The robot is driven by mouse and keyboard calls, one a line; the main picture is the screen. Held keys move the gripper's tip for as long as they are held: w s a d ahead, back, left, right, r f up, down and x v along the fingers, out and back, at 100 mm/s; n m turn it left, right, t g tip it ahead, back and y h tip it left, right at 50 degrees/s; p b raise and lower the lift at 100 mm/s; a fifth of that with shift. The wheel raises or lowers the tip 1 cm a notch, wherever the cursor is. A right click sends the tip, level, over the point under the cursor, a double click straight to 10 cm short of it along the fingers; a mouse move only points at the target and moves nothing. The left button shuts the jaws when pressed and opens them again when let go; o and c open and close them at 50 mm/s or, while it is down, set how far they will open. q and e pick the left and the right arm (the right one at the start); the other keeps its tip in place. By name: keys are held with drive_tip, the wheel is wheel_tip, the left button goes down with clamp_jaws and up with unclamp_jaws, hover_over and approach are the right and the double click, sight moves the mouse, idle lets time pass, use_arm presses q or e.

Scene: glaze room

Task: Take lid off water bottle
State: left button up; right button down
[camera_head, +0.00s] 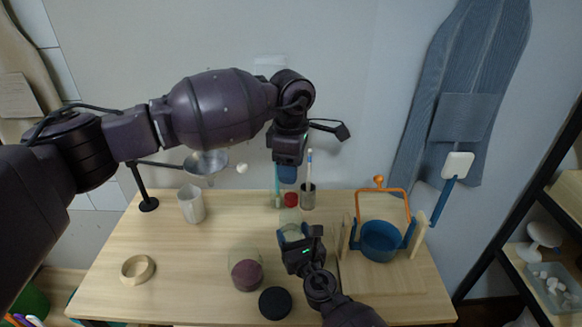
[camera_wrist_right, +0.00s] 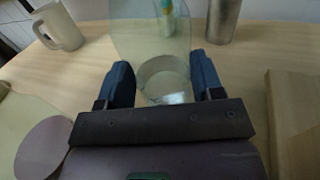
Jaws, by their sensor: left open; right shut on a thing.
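The clear water bottle (camera_head: 290,217) stands on the wooden table, with a red lid (camera_head: 291,199) at its top. My right gripper (camera_head: 292,234) is shut around the lower part of the bottle. In the right wrist view the clear bottle (camera_wrist_right: 152,38) rises between the two blue fingers; its top and the lid are out of that picture. My left gripper (camera_head: 287,174) is open and points down, just above the red lid. A small gap seems to show between its blue fingertips and the lid. The near side of the bottle's base is partly hidden by my right gripper.
A metal cup with brushes (camera_head: 308,197) stands close behind, to the right. A pale mug (camera_head: 191,205) is at left. A jar with purple contents (camera_head: 246,274) and a black disc (camera_head: 275,303) lie in front. A blue pot (camera_head: 380,242) in a wooden stand is at right.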

sight(291, 196)
use_arm(q)
drive_tip(key=m, duration=0.9)
drive_tip(key=shift+m, duration=0.3)
drive_tip(key=m, duration=0.9)
drive_tip(key=shift+m, duration=0.4)
drive_tip(key=shift+f, duration=4)
drive_tip(key=shift+c, duration=0.5)
